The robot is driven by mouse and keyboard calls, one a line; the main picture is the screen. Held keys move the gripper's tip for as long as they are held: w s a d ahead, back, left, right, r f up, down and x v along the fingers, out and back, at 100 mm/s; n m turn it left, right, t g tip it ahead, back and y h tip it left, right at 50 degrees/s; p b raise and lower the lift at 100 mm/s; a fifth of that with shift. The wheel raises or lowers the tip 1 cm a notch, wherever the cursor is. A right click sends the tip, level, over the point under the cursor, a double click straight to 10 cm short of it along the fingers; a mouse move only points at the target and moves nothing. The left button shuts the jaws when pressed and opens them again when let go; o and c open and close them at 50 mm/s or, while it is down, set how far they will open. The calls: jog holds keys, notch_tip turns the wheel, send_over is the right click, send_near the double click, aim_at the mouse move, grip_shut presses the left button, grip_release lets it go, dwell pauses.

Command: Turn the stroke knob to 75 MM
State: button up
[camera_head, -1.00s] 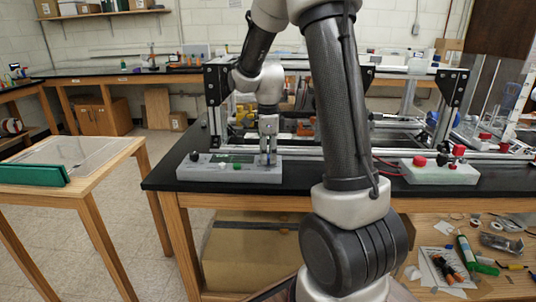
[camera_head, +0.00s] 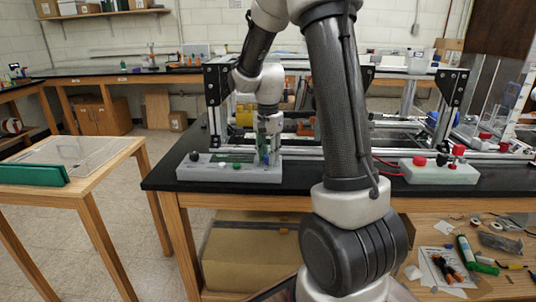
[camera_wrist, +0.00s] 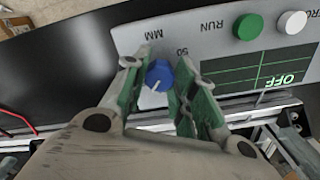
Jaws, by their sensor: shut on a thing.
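The blue stroke knob (camera_wrist: 160,75) sits on the grey control panel (camera_wrist: 140,35) in the wrist view. A white pointer line shows on its face, slanting toward the picture's lower left. The printed labels "MM" and "50" read rotated beside the knob; other scale marks are hidden by the fingers. My gripper (camera_wrist: 157,90) is shut on the knob, one green-padded finger on each side. In the head view my gripper (camera_head: 267,153) points down at the right end of the control panel (camera_head: 215,177), and the knob cannot be made out there.
Green (camera_wrist: 248,27) and white (camera_wrist: 291,24) buttons and a display reading "OFF" (camera_wrist: 262,72) are on the panel near the fingers. An aluminium extrusion frame (camera_head: 400,146) stands behind it. A second box with red knobs (camera_head: 440,172) stands to the right on the black bench.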

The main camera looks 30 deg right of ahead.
jog(key=n, duration=0.4)
jog(key=shift+n, duration=0.3)
jog(key=n, duration=1.5)
jog(key=shift+d+n, duration=0.1)
jog(key=shift+n, duration=0.2)
jog(key=o, duration=1)
jog(key=shift+o, duration=0.2)
